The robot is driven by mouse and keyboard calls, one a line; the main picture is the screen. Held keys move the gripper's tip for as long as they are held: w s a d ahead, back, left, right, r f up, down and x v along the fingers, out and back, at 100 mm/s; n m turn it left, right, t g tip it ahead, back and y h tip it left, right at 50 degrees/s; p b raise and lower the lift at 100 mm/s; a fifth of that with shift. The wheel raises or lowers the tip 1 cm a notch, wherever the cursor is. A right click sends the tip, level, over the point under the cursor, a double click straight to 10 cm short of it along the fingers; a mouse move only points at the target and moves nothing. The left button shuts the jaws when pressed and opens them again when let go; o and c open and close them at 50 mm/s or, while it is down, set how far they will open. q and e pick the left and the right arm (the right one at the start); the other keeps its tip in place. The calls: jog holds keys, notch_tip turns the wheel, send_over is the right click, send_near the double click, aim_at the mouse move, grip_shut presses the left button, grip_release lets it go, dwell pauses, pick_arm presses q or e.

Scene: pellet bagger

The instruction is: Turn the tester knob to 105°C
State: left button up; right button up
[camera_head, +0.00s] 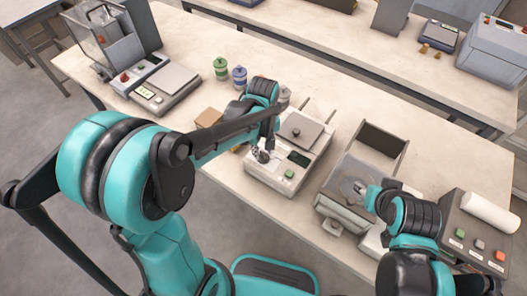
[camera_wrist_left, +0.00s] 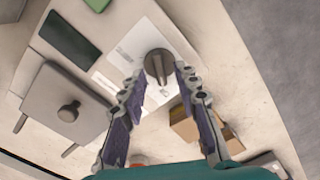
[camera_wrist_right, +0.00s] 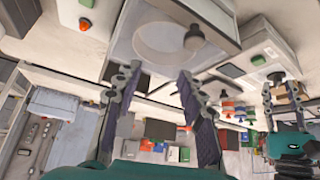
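The tester (camera_head: 270,181) is a white box with a dark display (camera_head: 299,158), a green button (camera_head: 289,174) and a lidded plate on top. Its dark round knob (camera_wrist_left: 158,66) sits on a white label in the left wrist view. My left gripper (camera_head: 262,156) is over the knob end of the tester. In the left wrist view its fingertips (camera_wrist_left: 158,77) stand on either side of the knob, apart, with visible gaps. The dial reading is too small to tell. My right gripper (camera_wrist_right: 156,78) is open and empty, near the grey machine right of the tester.
The grey machine (camera_head: 345,205) with an open dark bin stands right of the tester. A control box (camera_head: 470,240) with coloured buttons and a white roll (camera_head: 491,212) is farther right. A cardboard box (camera_head: 208,117), small jars (camera_head: 239,76) and a scale (camera_head: 165,90) are to the left.

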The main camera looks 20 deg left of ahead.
pick_arm(q)
jog(key=shift+s+f, duration=0.1)
jog(key=shift+f, duration=0.25)
pick_arm(e)
jog(key=shift+f, duration=0.1)
pick_arm(q)
grip_shut()
